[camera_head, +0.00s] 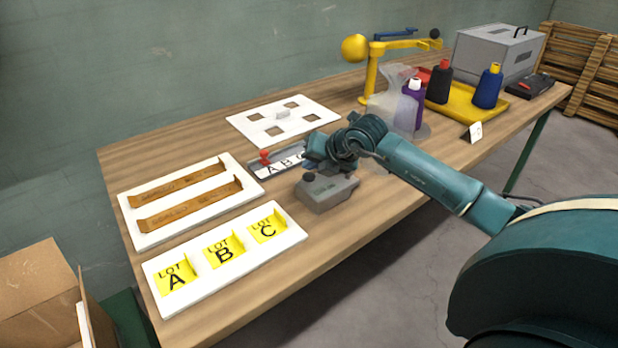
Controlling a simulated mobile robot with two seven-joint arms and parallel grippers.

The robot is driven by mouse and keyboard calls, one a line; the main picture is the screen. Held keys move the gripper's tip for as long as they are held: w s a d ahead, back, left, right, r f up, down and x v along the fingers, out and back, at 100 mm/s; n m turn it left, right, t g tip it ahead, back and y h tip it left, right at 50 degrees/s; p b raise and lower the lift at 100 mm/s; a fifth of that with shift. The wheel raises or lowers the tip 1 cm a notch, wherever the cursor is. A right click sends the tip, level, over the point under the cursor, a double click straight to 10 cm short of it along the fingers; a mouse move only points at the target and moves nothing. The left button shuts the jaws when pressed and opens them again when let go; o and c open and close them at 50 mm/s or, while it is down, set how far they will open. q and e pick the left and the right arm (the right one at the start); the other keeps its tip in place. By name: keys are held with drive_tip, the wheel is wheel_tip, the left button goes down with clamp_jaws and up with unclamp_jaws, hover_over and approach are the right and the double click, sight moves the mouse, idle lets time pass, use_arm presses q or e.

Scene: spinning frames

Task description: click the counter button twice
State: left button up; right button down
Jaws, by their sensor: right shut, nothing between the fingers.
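The counter (328,193) is a small grey box near the front edge of the wooden table. A small dark round knob (309,177), which looks like its button, shows at its left side. My right gripper (313,152) is at the end of the teal arm, just behind and above the counter. It is shut and empty. Its fingertips are too small to make out, and I cannot tell whether they touch the counter. The arm hides part of the area behind the counter. My left gripper is out of view.
A strip with letters and a red knob (265,157) lies close behind the gripper. White boards with wooden strips (141,238) and yellow lot labels (303,233) lie left. A yellow tray (461,113) with bottles stands back right. Clear tabletop (385,208) lies right of the counter.

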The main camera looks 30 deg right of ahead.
sight(312, 177)
idle(1.1)
drive_tip(key=shift+f, duration=0.1)
idle(0.6)
drive_tip(key=shift+f+b, duration=0.3)
drive_tip(key=shift+b, duration=0.15)
drive_tip(key=shift+f+b, duration=0.6)
drive_tip(key=shift+f, duration=0.1)
idle(0.5)
drive_tip(key=shift+r, duration=0.15)
idle(0.3)
drive_tip(key=shift+r+p, duration=0.65)
drive_tip(key=shift+r, duration=0.3)
drive_tip(key=shift+r+p, duration=1.6)
drive_tip(key=shift+r, duration=0.9)
